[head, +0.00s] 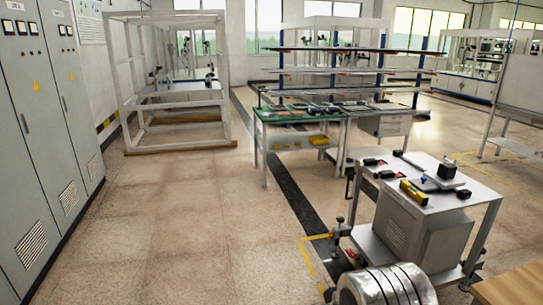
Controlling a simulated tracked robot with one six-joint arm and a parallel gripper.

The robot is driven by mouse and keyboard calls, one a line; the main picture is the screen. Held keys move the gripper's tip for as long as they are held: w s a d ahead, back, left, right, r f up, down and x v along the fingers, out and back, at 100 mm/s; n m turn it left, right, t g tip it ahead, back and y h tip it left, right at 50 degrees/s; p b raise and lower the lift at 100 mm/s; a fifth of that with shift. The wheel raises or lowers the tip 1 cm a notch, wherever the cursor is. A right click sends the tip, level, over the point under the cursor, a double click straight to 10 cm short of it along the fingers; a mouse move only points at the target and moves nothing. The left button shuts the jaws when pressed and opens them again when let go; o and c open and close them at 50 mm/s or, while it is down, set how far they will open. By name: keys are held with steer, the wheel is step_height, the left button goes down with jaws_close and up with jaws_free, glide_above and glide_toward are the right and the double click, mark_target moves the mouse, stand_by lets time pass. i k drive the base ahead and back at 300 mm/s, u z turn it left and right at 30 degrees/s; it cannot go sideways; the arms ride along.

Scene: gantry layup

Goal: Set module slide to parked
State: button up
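My gripper is not in view. I cannot tell for certain which thing is the module slide. A white-topped cart (468,203) stands at the right, with small devices on it. Among them are a yellow block (413,192), a grey plate with a black block (446,171) and small black and red pieces (373,162). Their settings are too small to read. A white gantry-like frame (127,80) stands at the back left, with small dark devices inside it.
Grey electrical cabinets (38,110) line the left wall. A green-topped bench (285,115) and a shelf rack (350,70) stand in the middle back. Shiny metal cylinders (385,287) sit in front of the cart. The floor (190,220) at left and centre is clear.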

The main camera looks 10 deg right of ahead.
mark_target(443, 178)
steer(key=z, duration=0.15)
steer(key=i, duration=1.45)
steer(key=z, duration=0.3)
steer(key=i, duration=0.75)
steer(key=z, duration=0.5)
steer(key=i, duration=1.1)
steer(key=z, duration=0.25)
